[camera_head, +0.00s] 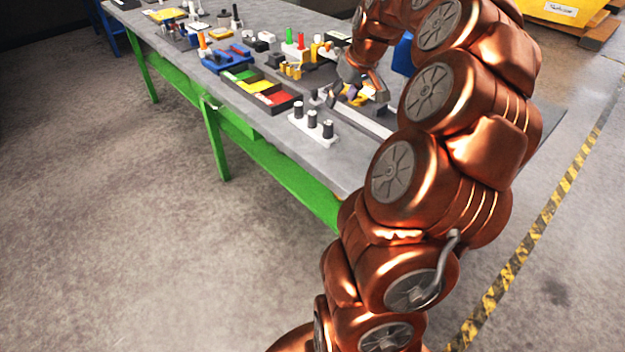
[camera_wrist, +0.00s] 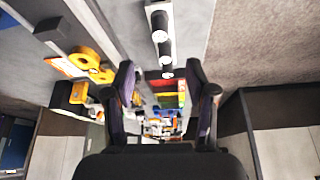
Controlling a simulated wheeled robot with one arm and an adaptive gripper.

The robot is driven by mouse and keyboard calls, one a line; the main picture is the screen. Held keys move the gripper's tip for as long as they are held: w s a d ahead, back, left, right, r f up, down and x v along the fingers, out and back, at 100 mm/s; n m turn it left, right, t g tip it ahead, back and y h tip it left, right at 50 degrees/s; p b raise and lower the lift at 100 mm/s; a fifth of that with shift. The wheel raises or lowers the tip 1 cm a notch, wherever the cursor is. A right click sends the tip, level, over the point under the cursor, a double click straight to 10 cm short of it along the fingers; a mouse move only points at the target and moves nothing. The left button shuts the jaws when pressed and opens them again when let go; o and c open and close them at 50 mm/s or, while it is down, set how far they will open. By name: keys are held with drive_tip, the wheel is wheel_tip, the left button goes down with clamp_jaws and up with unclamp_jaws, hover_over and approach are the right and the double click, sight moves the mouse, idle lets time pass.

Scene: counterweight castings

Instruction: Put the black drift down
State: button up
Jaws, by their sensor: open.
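I cannot make out the black drift for certain in either view. My gripper (camera_head: 346,95) is over the near part of the grey workbench (camera_head: 345,165), beside a yellow piece. In the wrist view my gripper (camera_wrist: 162,72) has its two dark fingers spread wide, with nothing seen held between them. A white block (camera_head: 298,123) with several upright black cylinders (camera_head: 312,119) stands near the bench's front edge. These cylinders (camera_wrist: 160,24) also show in the wrist view, beyond the fingers. My arm hides part of the bench on the right.
A tray with green, yellow and red sections (camera_head: 262,92) lies left of the gripper. A blue holder (camera_head: 226,58) and many small parts crowd the far bench. A bare strip runs along the front edge. A yellow bin (camera_head: 560,10) stands at the back right.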

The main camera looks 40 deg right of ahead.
drive_tip(key=s+a+f+n+g+y, duration=0.1)
drive_tip(key=s+a+g, duration=0.15)
drive_tip(key=a, duration=1.15)
drive_tip(key=s+a+f+n+g+y, duration=0.1)
drive_tip(key=s+a, duration=0.2)
drive_tip(key=a, duration=1)
drive_tip(key=s+a+f+g, duration=0.1)
drive_tip(key=s+a+f, duration=0.1)
drive_tip(key=s, duration=0.4)
drive_tip(key=s+a+f+g+h, duration=0.1)
drive_tip(key=s+a+f, duration=0.1)
drive_tip(key=s+a, duration=0.2)
drive_tip(key=s+a+f+g, duration=0.1)
drive_tip(key=s+a, duration=0.3)
drive_tip(key=s, duration=0.6)
drive_tip(key=shift+f, duration=0.55)
drive_tip(key=shift+d+r, duration=0.1)
drive_tip(key=shift+r, duration=0.15)
